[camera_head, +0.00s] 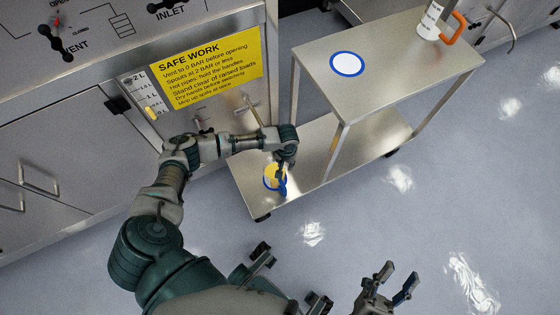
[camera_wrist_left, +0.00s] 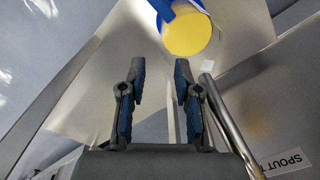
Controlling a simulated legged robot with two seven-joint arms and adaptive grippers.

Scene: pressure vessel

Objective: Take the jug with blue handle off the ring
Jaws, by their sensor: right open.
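The jug with blue handle (camera_head: 269,179) stands low at the front left end of the cart's lower shelf, yellow inside its round top. In the left wrist view the jug (camera_wrist_left: 187,36) is beyond my fingertips, with its blue handle (camera_wrist_left: 164,9) at the top edge. My left gripper (camera_head: 282,171) is over the jug in the head view; in the left wrist view (camera_wrist_left: 160,68) its fingers are apart with nothing between them. A blue-edged white ring mark (camera_head: 347,64) lies bare on the cart's top. Whether a ring lies under the jug is hidden. My right gripper (camera_head: 396,279) is open and empty over the floor.
The cart's upper shelf (camera_head: 405,62) overhangs right of the jug. A white jug with orange handle (camera_head: 432,20) stands on its far corner. A metal pipe (camera_wrist_left: 230,125) runs close beside my left fingers. The vessel cabinet (camera_head: 60,165) is left; the floor right is clear.

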